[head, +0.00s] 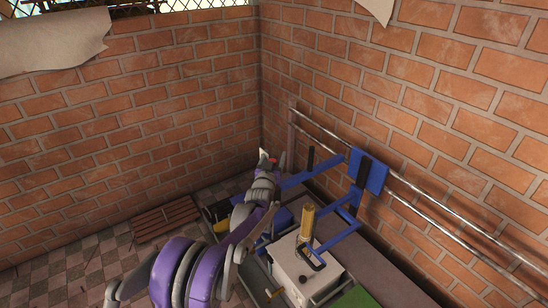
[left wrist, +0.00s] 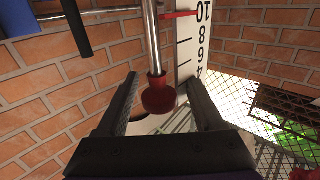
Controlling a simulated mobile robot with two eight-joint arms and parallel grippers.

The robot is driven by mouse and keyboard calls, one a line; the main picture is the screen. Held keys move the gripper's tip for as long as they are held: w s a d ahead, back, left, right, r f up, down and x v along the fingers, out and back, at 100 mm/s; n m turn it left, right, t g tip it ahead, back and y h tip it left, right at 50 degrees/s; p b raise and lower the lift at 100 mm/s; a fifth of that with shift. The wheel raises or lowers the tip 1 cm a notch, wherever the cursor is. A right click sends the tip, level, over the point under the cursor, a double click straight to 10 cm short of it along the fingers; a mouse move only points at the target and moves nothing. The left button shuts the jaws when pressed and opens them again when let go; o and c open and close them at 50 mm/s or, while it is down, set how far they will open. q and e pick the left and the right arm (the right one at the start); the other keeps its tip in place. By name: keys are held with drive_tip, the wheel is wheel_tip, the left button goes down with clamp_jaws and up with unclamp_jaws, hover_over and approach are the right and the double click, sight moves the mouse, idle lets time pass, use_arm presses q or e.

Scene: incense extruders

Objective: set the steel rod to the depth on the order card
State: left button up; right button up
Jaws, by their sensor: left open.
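The steel rod (left wrist: 151,36) shows in the left wrist view as a shiny bar ending in a dark red knob (left wrist: 158,96). My left gripper (left wrist: 162,82) is open, with one finger on each side of the knob and gaps between. In the head view my left gripper (head: 268,160) is small, near the corner of the brick walls; the rod cannot be made out there. A white scale (left wrist: 190,45) with black numbers stands beside the rod, and a red pointer (left wrist: 180,14) lies near its 10 mark. I cannot make out an order card. My right gripper is not in view.
A blue-framed machine (head: 343,228) with a brass cylinder (head: 307,222) and a pale block (head: 300,268) stands right of my left arm. Shiny rails (head: 435,225) run along the right wall. A wooden pallet (head: 165,218) lies on the checkered floor at left.

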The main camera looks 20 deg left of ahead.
use_arm(q)
clamp_jaws()
idle(0.4)
idle(1.1)
